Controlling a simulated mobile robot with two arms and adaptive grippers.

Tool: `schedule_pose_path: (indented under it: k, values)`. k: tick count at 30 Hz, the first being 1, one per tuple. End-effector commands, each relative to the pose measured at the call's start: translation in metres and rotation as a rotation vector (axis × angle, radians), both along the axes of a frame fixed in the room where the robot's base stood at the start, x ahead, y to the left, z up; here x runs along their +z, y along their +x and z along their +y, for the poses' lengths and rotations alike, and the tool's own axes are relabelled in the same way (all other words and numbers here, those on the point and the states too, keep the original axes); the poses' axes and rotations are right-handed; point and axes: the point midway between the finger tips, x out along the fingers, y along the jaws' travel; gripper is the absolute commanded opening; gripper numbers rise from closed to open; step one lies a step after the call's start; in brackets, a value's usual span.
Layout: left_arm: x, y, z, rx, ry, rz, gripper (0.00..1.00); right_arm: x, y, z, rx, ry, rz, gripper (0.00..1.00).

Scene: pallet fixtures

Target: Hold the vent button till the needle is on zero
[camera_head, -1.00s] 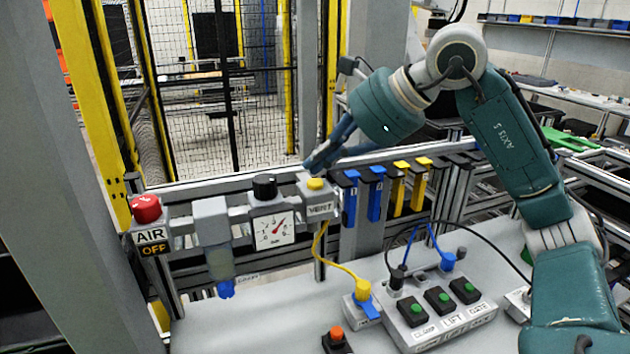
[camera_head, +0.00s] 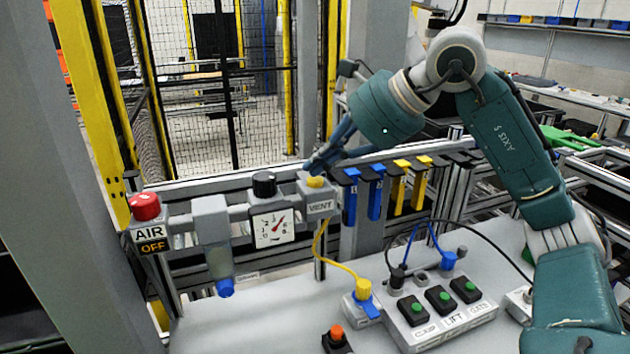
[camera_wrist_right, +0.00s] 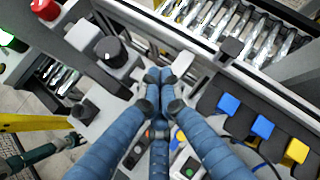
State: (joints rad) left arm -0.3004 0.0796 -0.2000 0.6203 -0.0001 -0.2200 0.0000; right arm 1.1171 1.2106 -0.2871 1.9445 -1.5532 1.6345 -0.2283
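The vent unit (camera_head: 319,207) is a grey box labelled VENT with a yellow button (camera_head: 315,182) on top. My right gripper (camera_head: 314,167) comes down on the button from above, its blue fingers drawn together. In the wrist view its fingertips (camera_wrist_right: 160,88) meet over the unit and hide the button; I cannot tell how far it is pressed. The gauge (camera_head: 273,228) to its left has a white dial and red needle pointing up and right, away from zero. A teal arm, apparently my left, shows small at the lower left of the wrist view; its fingers are unclear.
A black knob (camera_head: 264,184) sits above the gauge. A red AIR knob (camera_head: 145,206) stands farther left. Blue and yellow tags (camera_head: 375,195) hang right of the vent unit. A button box (camera_head: 440,312) with green buttons and cables stands on the table.

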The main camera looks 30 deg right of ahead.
Motion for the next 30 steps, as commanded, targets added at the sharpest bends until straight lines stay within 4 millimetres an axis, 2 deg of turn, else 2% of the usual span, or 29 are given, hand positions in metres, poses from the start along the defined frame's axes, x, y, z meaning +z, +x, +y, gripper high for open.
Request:
schedule_pose_path:
  k: [30]
  values:
    - [-0.0066, 0.0004, 0.0002, 0.0, 0.0, 0.0, 0.5, -0.0086, -0.0003, -0.0001, 0.0, -0.001, 0.001, 0.0]
